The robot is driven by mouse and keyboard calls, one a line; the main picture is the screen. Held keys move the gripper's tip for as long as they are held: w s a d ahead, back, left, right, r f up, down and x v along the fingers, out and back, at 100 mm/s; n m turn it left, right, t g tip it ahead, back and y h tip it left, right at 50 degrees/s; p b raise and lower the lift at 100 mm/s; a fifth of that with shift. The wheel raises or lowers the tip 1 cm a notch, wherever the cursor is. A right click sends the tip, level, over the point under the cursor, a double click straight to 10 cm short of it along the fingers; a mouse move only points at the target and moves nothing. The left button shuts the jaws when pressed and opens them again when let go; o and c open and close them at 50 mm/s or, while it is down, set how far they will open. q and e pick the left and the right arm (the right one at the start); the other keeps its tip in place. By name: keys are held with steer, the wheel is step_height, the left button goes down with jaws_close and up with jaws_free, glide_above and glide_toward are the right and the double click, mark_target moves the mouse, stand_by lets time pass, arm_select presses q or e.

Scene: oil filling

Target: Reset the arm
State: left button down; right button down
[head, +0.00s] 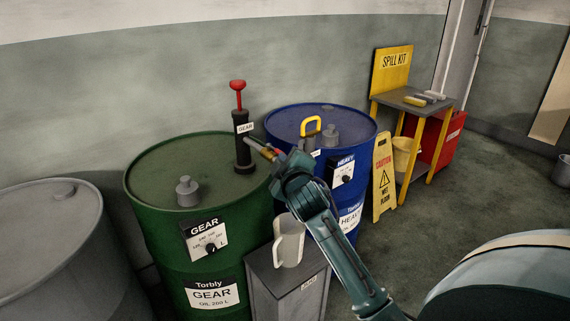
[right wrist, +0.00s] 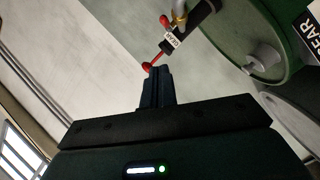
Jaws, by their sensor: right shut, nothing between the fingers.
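The black GEAR pump (head: 243,143) stands on the green gear drum (head: 150,160), its red handle (head: 238,85) raised on a thin rod. Its spout (head: 262,149) points right, towards my right gripper (head: 285,163), which partly hides its surroundings. In the right wrist view my right gripper (right wrist: 157,75) is shut and empty, its tips near the line of sight to the red handle (right wrist: 149,67); contact cannot be told. The pump (right wrist: 178,39) and green drum (right wrist: 255,30) show beyond. A pale jug (head: 289,240) stands on a grey stand. My left gripper is not in view.
The blue heavy-oil drum (head: 320,112) with a yellow handle (head: 311,126) stands behind my right arm. A grey drum (head: 50,225) is at left. A yellow caution sign (head: 383,180) and the spill kit stand (head: 393,72) are at right, beside open floor (head: 480,180).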

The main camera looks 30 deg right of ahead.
steer(key=shift+s, duration=0.5)
steer(key=shift+a, duration=0.1)
steer(key=s+a+f+g+y, duration=0.1)
steer(key=s+a+f+y, duration=0.1)
steer(key=s+a+f, duration=0.3)
steer(key=s+a+f+g+y, duration=0.1)
steer(key=s+a+f, duration=0.1)
steer(key=f, duration=0.5)
steer(key=s+a+f+y, duration=0.2)
steer(key=s+a+f, duration=0.15)
steer(key=f, duration=0.25)
steer(key=s+a+f+m+g+y, duration=0.1)
steer(key=s+a+f+m, duration=0.1)
steer(key=s+a+f, duration=0.3)
steer(key=s+a+f+m+g+y, duration=0.2)
steer(key=s+a+f, duration=0.3)
steer(key=s, duration=0.7)
steer(key=shift+s+a+f+m+y, duration=0.15)
steer(key=shift+a+f+m+y, duration=0.15)
steer(key=shift+f+m, duration=0.15)
